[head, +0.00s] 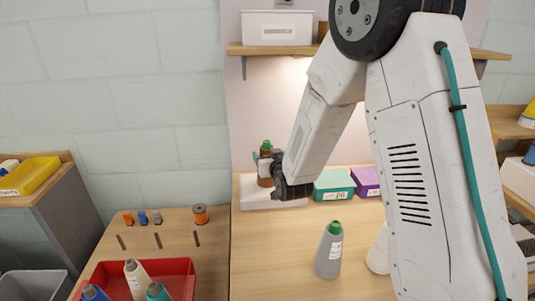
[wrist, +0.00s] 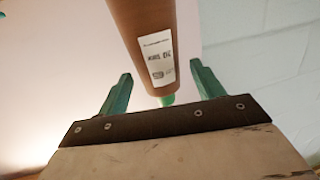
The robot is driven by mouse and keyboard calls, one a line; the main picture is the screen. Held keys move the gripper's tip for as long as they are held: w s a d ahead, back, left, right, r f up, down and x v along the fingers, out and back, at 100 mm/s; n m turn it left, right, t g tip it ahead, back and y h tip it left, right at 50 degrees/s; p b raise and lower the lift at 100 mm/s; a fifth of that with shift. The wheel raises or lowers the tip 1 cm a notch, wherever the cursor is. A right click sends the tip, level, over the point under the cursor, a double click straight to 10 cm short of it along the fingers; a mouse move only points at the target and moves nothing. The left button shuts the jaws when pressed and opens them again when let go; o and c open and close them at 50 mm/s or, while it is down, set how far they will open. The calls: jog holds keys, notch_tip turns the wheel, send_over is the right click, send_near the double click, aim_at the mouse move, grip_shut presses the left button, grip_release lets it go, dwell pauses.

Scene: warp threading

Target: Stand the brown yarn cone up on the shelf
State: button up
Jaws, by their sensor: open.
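The brown yarn cone (head: 265,171) has a green tip and looks upright in the head view, at a low white block (head: 258,199) on the wooden table. My gripper (head: 267,159) is beside it, partly covering it. In the wrist view the cone (wrist: 146,38) shows with a white label, its green tip pointing down the picture. My gripper (wrist: 161,88) is open there, with one green finger on each side of the cone and gaps visible. Whether the cone's base rests on the block is hidden. A wooden shelf (head: 236,49) is on the wall above.
A white bin (head: 277,27) stands on the wall shelf. A grey cone (head: 329,250) stands on the table, near a white cone (head: 377,252) partly behind my arm. Teal (head: 333,185) and purple (head: 366,182) bins sit behind. A red tray (head: 181,272) holds several cones at left.

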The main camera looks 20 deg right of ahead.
jog(key=s+r+g, duration=0.3)
jog(key=s, duration=0.5)
jog(key=s+d+r+g, duration=0.1)
jog(key=s+r+g, duration=0.2)
jog(key=s, duration=0.5)
jog(key=shift+d+r, duration=0.25)
jog(key=shift+r, duration=0.4)
jog(key=shift+o, duration=0.3)
jog(key=s+d+r+g, duration=0.1)
jog(key=s+g, duration=0.3)
jog(key=s, duration=1)
jog(key=s+r+g, duration=0.4)
jog(key=s+g, duration=0.1)
jog(key=s, duration=0.9)
jog(key=shift+s+d, duration=0.25)
jog(key=shift+d, duration=0.15)
jog(key=w+a+f+t, duration=0.1)
jog(key=w+f+t, duration=0.3)
jog(key=w, duration=1.1)
jog(key=w+a+f+t, duration=0.1)
jog(key=w+f+t, duration=0.3)
jog(key=w, duration=1.2)
jog(key=w+a+f+t, duration=0.1)
jog(key=w+f+t, duration=0.3)
jog(key=w, duration=1.2)
jog(key=shift+a+f+t, duration=0.1)
jog(key=shift+f+t, duration=0.15)
jog(key=shift+t, duration=1.25)
grip_shut()
